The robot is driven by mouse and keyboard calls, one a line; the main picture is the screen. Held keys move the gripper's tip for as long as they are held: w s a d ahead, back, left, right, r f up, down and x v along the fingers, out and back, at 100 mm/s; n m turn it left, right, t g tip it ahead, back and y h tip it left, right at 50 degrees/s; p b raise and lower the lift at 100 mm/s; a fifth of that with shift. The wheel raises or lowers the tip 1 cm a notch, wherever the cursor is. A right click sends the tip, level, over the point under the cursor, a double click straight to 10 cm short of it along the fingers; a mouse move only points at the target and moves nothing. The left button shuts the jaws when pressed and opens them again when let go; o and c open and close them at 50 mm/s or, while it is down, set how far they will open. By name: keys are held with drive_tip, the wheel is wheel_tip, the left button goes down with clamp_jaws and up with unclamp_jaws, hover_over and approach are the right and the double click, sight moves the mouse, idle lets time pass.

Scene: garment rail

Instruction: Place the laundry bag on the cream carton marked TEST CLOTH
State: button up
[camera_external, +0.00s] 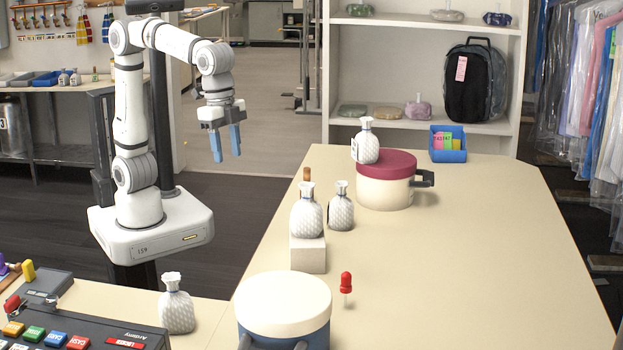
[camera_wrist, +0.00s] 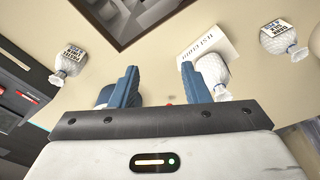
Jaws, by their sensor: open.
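A white quilted laundry bag (camera_external: 307,219) with a tied neck stands on the small cream carton (camera_external: 308,256). In the wrist view the carton (camera_wrist: 208,42) shows print on its face, and the bag (camera_wrist: 210,70) is partly behind my right finger. Two bags in the wrist view carry labels, one at left (camera_wrist: 70,61) and one at right (camera_wrist: 281,38). My gripper (camera_external: 227,153) is open and empty, left of the table and apart from every bag.
A cream-lidded blue pot (camera_external: 283,306) and a red-topped object (camera_external: 346,283) stand near the table's front. The maroon-lidded pot (camera_external: 386,183) and a blue bin (camera_external: 447,146) are farther back. A cash register (camera_external: 70,325) is at lower left. The table's right side is clear.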

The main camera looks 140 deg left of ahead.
drive_tip(key=s+d+f+m, duration=0.1)
drive_tip(key=s+d+f, duration=0.4)
drive_tip(key=s, duration=0.3)
drive_tip(key=s+d+f+m+t, duration=0.1)
drive_tip(key=s+d+f+m, duration=0.1)
drive_tip(key=s+d+f, duration=0.3)
drive_tip(key=s+f, duration=0.1)
drive_tip(key=s, duration=0.3)
drive_tip(key=shift+s+d+t, duration=0.15)
drive_tip(key=shift+s+t, duration=0.05)
drive_tip(key=shift+t, duration=0.1)
